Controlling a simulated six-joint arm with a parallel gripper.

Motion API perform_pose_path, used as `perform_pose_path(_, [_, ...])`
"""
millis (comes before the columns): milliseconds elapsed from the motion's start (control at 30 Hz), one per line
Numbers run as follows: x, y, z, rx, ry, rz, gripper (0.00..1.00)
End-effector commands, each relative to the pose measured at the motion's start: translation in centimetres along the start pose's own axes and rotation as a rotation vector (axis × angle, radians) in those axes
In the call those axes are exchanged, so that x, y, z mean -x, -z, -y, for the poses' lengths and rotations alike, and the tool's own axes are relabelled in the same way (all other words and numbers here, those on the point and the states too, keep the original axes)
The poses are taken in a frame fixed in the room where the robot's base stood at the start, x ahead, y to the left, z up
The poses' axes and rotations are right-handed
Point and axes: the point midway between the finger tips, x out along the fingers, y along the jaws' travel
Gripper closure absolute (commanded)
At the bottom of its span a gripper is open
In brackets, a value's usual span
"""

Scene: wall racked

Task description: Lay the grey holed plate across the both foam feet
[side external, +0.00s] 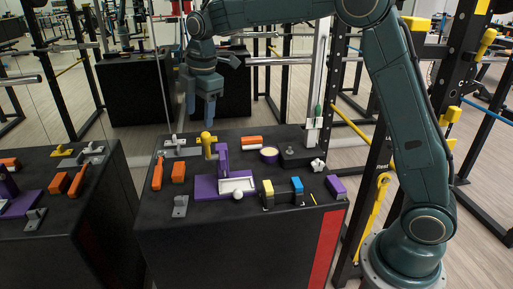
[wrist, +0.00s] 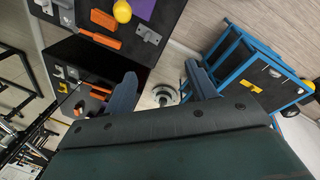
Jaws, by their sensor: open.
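My gripper (side external: 202,112) hangs open and empty above the back left of the black table. In the wrist view its fingers (wrist: 163,84) are spread with nothing between them. Two small blocks stand side by side at the front right, one yellow-topped (side external: 268,188) and one blue-topped (side external: 297,184). I cannot tell for sure whether they are the foam feet.
A purple stand (side external: 205,187) with a white tray (side external: 237,185) and a yellow-headed tool (side external: 207,138) occupy the middle. Orange blocks (side external: 178,172), another grey piece (side external: 180,206), a round tub (side external: 269,154) and a purple block (side external: 335,186) surround them. A mirror borders the left side.

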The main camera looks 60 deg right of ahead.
Motion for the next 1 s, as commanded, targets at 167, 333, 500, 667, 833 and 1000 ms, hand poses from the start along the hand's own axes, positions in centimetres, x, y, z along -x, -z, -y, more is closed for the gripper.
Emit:
perform_pose_path(167, [-4.1, 0.9, -2.8, 0.166, 0.04, 0.003, 0.44])
perform_pose_path(333, [-8.1, 1.7, -4.9, 0.326, 0.075, 0.0, 0.44])
perform_pose_path(500, [-12.4, 2.4, -6.5, 0.485, 0.11, -0.008, 0.44])
perform_pose_path(667, [-16.6, 2.9, -7.4, 0.631, 0.141, -0.019, 0.44])
perform_pose_path(833, [-20.1, 3.3, -7.9, 0.754, 0.167, -0.033, 0.44])
perform_pose_path(1000, [-21.8, 3.5, -8.0, 0.817, 0.178, -0.04, 0.44])
